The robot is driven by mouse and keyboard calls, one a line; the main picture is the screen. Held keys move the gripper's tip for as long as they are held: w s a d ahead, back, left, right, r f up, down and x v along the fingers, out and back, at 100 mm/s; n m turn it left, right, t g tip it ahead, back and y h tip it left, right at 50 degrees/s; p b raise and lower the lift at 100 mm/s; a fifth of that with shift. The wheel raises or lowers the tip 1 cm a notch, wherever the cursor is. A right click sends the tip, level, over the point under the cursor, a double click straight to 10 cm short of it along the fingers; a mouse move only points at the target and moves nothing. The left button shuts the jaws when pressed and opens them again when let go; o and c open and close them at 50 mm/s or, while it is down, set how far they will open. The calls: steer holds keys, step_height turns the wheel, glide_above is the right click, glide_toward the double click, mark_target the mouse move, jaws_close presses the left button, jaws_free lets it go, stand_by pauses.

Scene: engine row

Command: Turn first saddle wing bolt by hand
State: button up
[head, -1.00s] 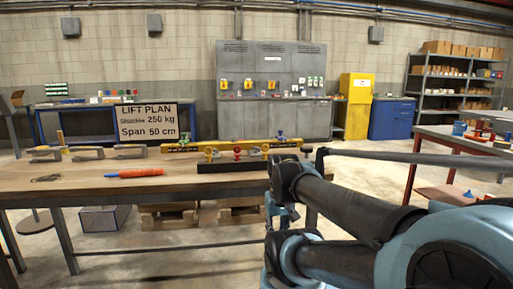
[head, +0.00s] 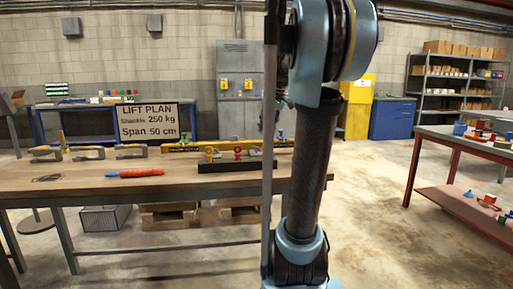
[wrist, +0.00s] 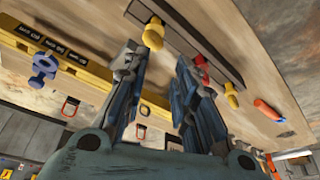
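The yellow beam (head: 222,149) lies along the back of the workbench. A small blue wing bolt (head: 183,137) stands up on its left part, and a blue-green one (head: 281,133) shows farther right beside my arm. In the wrist view the beam (wrist: 75,65) runs across the left, with black label plates and a blue wing bolt (wrist: 43,68) at left, apart from my fingers. I cannot tell which of the two bolts this is. My gripper (wrist: 158,65) is open and empty above the bench. In the head view my arm hides most of it.

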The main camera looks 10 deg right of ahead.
steer(key=n, duration=0.1)
glide_toward(256, 149)
steer(key=shift+y, duration=0.3)
steer(key=x, duration=0.7)
steer(key=shift+w+d+f, duration=0.2)
steer(key=shift+w, duration=0.1)
steer(key=shift+c, duration=0.6)
jaws_close()
